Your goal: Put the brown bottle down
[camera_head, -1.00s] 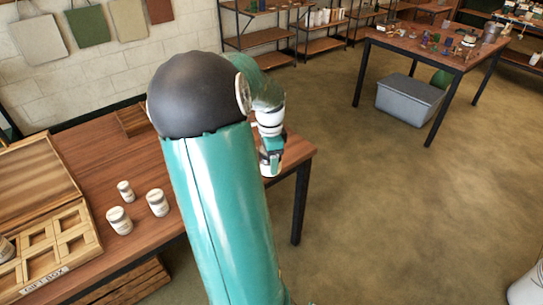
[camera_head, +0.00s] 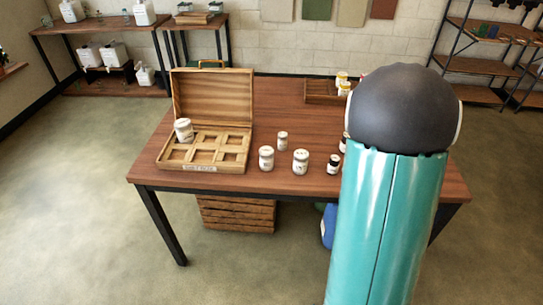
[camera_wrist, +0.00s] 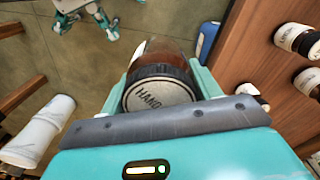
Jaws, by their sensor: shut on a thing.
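In the wrist view the brown bottle (camera_wrist: 160,52) has dark amber glass and a black-rimmed cap with a pale top lettered "HAND". My gripper (camera_wrist: 162,72) is shut on it, one finger on each side. Bare floor shows behind the bottle, and the wooden table (camera_wrist: 232,58) lies to its right, so the bottle appears out beyond the table's edge. In the head view the table (camera_head: 290,105) stands in the middle. There my arm covers its right part, and both my gripper and the held bottle are hidden behind the arm.
An open wooden gift box (camera_head: 207,168) with compartments sits on the table's left; a white jar (camera_head: 183,130) is in it. Several jars, such as this one (camera_head: 300,161), stand right of it. A wooden tray (camera_head: 322,91) is at the back. The table's middle is clear.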

